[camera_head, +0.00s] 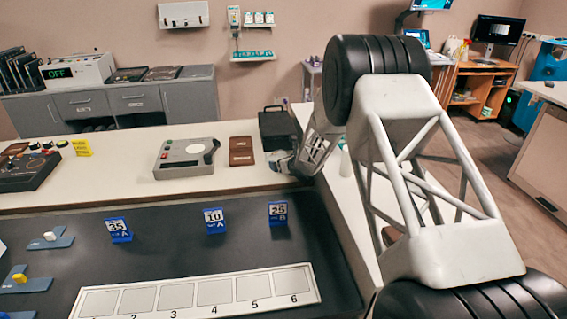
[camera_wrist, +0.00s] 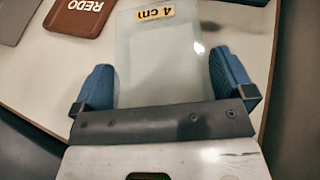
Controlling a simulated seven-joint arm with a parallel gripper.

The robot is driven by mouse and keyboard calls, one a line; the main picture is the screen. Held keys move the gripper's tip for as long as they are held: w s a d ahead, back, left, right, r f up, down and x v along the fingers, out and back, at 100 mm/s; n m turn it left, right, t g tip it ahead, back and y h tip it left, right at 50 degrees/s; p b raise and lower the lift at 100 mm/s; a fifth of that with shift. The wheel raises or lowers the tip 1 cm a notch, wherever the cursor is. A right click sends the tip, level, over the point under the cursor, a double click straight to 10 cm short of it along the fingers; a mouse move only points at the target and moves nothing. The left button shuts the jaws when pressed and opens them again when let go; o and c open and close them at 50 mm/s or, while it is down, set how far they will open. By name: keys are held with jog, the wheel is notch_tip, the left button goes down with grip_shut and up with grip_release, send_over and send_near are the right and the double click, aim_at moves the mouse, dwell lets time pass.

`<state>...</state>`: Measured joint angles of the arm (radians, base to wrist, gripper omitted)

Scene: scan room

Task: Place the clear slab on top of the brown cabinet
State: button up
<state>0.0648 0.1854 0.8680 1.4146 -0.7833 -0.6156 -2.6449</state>
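The clear slab (camera_wrist: 165,65) is a pale see-through plate with a yellow "4 cm" label, seen in the wrist view. In the head view my gripper (camera_head: 290,168) is at the counter's right end, and the slab cannot be made out there. A brown wooden cabinet (camera_head: 482,90) with open shelves stands at the back right.
A brown REDO plate (camera_wrist: 82,16) lies left of the slab; it also shows in the head view (camera_head: 241,151). A black case (camera_head: 277,127) and a grey device (camera_head: 187,158) stand on the white counter (camera_head: 120,150). Another cabinet (camera_head: 543,165) is at the right edge.

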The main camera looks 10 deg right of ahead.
jog(key=shift+r, duration=0.2)
jog(key=shift+v, duration=5.95)
jog(key=shift+r, duration=0.1)
jog(key=s+d+r+m+g+h, duration=0.3)
jog(key=s+r+m+h, duration=0.3)
jog(key=s+r+m, duration=1.35)
jog(key=s+a+r+m+g, duration=0.1)
jog(key=s+a+m+g, duration=0.1)
jog(key=s+m, duration=0.5)
jog(key=s+a+r+m+g, duration=0.1)
jog(key=s+m, duration=0.6)
jog(key=s, duration=1)
jog(key=s+a+r+m+g+y, duration=0.1)
jog(key=s+a+m+g, duration=0.1)
jog(key=s+m+g, duration=0.2)
jog(key=s+m, duration=0.3)
jog(key=s, duration=0.5)
jog(key=shift+s+a+r, duration=0.25)
jog(key=shift+a+r, duration=0.1)
jog(key=shift+r, duration=0.05)
